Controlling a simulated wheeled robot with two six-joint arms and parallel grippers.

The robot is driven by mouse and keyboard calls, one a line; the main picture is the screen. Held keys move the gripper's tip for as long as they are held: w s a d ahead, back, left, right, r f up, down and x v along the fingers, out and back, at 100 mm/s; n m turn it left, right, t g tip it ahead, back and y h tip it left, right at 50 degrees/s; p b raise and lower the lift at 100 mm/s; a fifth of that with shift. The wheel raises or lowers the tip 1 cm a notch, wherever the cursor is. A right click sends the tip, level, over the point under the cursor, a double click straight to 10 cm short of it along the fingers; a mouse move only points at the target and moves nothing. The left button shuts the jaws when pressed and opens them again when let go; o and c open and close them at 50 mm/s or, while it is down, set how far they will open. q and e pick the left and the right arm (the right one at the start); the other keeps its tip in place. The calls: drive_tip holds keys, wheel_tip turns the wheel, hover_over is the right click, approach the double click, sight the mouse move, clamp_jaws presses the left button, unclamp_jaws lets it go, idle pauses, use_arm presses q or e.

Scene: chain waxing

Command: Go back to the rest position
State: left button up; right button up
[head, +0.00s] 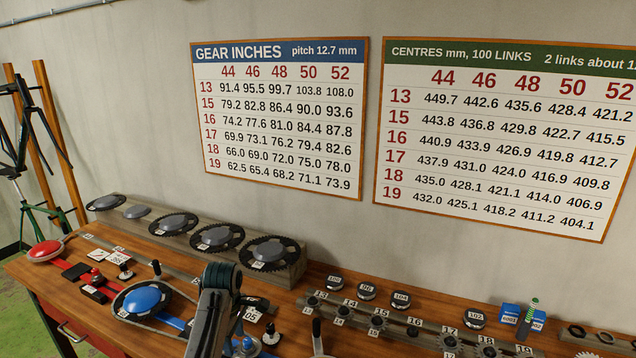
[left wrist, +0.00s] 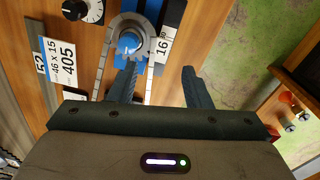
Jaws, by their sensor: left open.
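My left gripper (left wrist: 158,70) is open, with its two dark fingers apart and nothing held between them in the left wrist view. A small cog with a blue hub (left wrist: 130,43) and a chain around it lies beyond the left finger, which partly overlaps the chain. Whether they touch I cannot tell. In the head view my left arm rises in front of the bench at the lower middle, and its fingertips are not clear. My right gripper does not show.
The wooden bench (head: 125,341) carries a large chainring with a blue centre (head: 146,298), a red round piece (head: 45,250), a row of chainrings on a rack (head: 290,268), several round tins (head: 367,289) and small cogs. Two charts hang on the wall behind.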

use_arm(q)
drive_tip(key=s+a+f+m+t, duration=0.15)
drive_tip(key=s+f+m, duration=0.3)
drive_tip(key=s, duration=0.65)
drive_tip(key=s+a+f+m, duration=0.35)
drive_tip(key=s+f, duration=0.25)
drive_tip(key=s, duration=0.4)
drive_tip(key=s+r+m+t, duration=0.1)
drive_tip(key=s+r+m, duration=0.25)
drive_tip(key=s, duration=0.65)
drive_tip(key=s+r+m+t, duration=0.1)
drive_tip(key=s+r+m, duration=0.1)
drive_tip(key=s+m, duration=0.5)
wheel_tip(320, 180, down, 38)
drive_tip(key=s+a+n+g+y+b, duration=0.1)
drive_tip(key=s+a+n+g+b, duration=0.15)
drive_tip(key=b, duration=0.55)
drive_tip(key=s+f+b, duration=0.3)
drive_tip(key=s+f, duration=0.6)
drive_tip(key=f, duration=0.4)
drive_tip(key=s+a+f+b, duration=0.1)
drive_tip(key=s+f+b, duration=0.2)
drive_tip(key=s+f, duration=0.6)
wheel_tip(320, 180, down, 4)
drive_tip(key=shift+s+r, duration=0.1)
drive_tip(key=shift+s, duration=0.3)
